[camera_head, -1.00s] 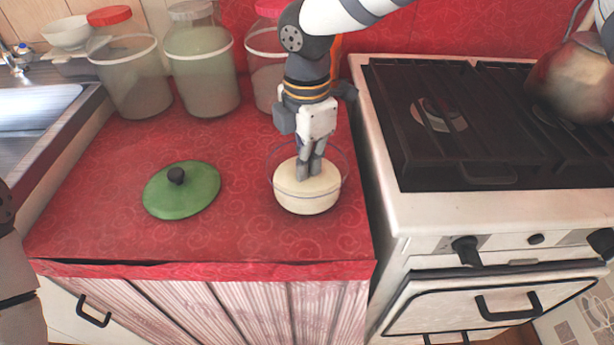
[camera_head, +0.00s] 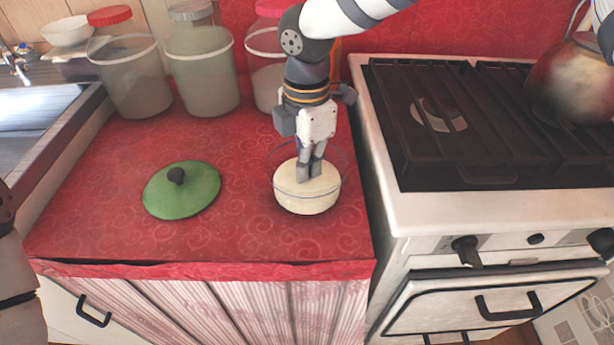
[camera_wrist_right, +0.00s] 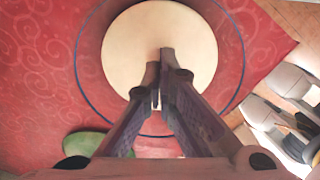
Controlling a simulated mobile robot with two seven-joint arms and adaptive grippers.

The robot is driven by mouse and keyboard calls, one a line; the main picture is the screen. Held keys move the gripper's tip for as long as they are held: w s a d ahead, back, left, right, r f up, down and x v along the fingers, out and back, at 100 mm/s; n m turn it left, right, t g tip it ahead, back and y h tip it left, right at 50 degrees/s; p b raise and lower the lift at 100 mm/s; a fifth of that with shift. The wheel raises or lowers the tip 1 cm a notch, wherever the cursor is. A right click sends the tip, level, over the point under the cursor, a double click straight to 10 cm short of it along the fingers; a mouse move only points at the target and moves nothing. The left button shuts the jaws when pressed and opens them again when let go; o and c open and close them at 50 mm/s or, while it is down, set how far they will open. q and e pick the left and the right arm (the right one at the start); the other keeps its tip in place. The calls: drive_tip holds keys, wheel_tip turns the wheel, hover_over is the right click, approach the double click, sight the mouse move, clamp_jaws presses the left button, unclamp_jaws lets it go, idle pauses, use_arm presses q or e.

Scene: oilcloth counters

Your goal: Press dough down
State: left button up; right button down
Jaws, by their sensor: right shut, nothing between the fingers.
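The pale round dough (camera_head: 308,196) sits in a clear bowl (camera_head: 340,160) with a thin dark rim on the red counter. My right gripper (camera_head: 309,177) points straight down into the bowl. It is shut and empty, and its fingertips are at the dough's top, seemingly touching it. In the right wrist view the dough (camera_wrist_right: 160,40) lies under the fingertips, with the blue rim line of the bowl around it. Of my left arm only a part shows at the left edge; its gripper is out of view.
A green lid (camera_head: 182,190) with a dark knob lies left of the bowl. Several lidded jars (camera_head: 201,72) stand along the back. A stove (camera_head: 480,215) with a kettle (camera_head: 570,80) is on the right. A sink (camera_head: 40,115) is at the left. The counter's front middle is clear.

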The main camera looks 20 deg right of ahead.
use_arm(q)
drive_tip(key=shift+r, duration=0.1)
drive_tip(key=w+r+p, duration=0.1)
drive_tip(key=w+r+t, duration=0.1)
drive_tip(key=shift+w+r+p, duration=0.1)
drive_tip(key=shift+w+p, duration=0.2)
drive_tip(key=shift+p, duration=0.1)
use_arm(e)
wheel_tip(320, 180, up, 9)
drive_tip(key=shift+f, duration=0.1)
